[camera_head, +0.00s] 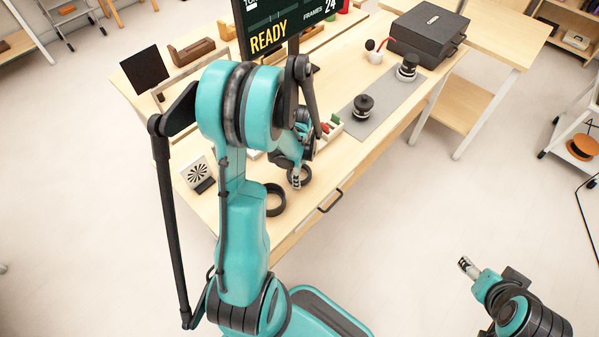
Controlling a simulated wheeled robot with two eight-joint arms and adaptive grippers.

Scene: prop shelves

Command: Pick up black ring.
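A black ring (276,212) lies on the wooden table near its front edge. A second, smaller dark ring (307,180) is just to its right, right at the fingertips of my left gripper (296,181). The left gripper points down close to the table top, and the view is too small to tell whether its fingers are open or touch the smaller ring. My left arm hides part of the table behind it. My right gripper (466,266) is low at the right, over the floor, away from the table; its finger gap is not clear.
A small box with coloured items (331,128) stands behind the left gripper. A grey mat (376,122) carries two dark round objects. A small fan-like panel (197,175) stands left of the rings. A black case (428,32) and a screen (284,25) are farther back.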

